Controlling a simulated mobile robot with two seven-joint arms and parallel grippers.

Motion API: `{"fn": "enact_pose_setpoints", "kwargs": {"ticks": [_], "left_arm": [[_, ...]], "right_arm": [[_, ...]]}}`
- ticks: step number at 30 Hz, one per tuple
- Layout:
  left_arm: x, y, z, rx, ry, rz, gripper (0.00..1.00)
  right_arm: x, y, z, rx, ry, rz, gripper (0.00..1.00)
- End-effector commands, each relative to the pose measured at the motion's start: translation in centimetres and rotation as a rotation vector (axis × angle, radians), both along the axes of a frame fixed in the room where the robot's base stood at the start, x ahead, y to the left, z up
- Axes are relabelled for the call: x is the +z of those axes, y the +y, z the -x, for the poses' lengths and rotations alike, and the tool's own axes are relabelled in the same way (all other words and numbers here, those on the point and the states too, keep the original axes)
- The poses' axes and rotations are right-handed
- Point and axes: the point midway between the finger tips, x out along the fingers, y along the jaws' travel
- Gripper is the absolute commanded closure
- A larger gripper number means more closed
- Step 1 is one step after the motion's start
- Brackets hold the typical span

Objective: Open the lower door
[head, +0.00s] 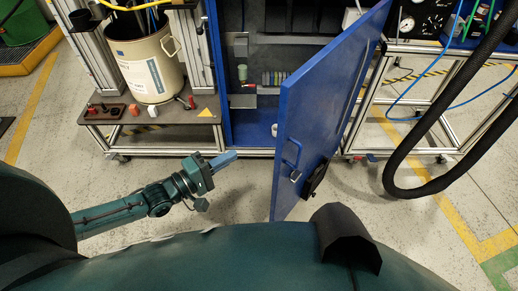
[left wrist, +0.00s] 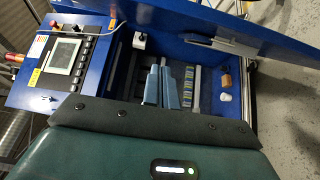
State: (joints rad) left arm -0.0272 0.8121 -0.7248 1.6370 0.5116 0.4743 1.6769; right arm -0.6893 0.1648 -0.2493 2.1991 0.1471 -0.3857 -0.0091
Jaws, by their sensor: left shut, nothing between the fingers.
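The blue door (head: 325,95) of the cabinet stands wide open, swung out towards me on the right side of the opening. It carries a blue handle (head: 291,154) and a dark latch part near its lower end. The open cabinet interior (head: 258,122) shows behind it. My left gripper (head: 232,156) is shut and empty, in front of the opening and to the left of the door, apart from both. In the left wrist view its blue-grey fingers (left wrist: 162,85) point towards the cabinet inside, and the door (left wrist: 255,40) runs along the top right. My right gripper is not in view.
A cream drum (head: 151,62) stands on a bench (head: 190,115) left of the cabinet. A thick black hose (head: 420,190) loops down at the right. Coloured terminal blocks (head: 272,78) sit inside the cabinet. A control panel with a screen (left wrist: 64,57) shows at left. Floor before the bench is clear.

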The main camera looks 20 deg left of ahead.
Motion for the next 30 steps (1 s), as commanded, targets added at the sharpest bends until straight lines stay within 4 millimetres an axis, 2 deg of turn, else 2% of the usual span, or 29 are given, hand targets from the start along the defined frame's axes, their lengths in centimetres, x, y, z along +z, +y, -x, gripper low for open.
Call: {"fn": "enact_pose_setpoints", "kwargs": {"ticks": [5,16,21,30], "left_arm": [[0.1,-1.5,-1.9,0.0,-0.002,0.005,1.0],[0.1,-6.4,-8.0,-0.001,-0.003,0.003,1.0],[0.1,-8.6,-6.6,-0.001,0.002,0.005,1.0],[0.0,-9.7,-6.1,0.0,0.0,0.0,1.0]], "right_arm": [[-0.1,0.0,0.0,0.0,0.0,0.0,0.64],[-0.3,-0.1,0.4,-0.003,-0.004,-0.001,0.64],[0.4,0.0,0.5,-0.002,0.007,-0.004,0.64],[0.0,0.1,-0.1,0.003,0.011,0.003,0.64]]}}
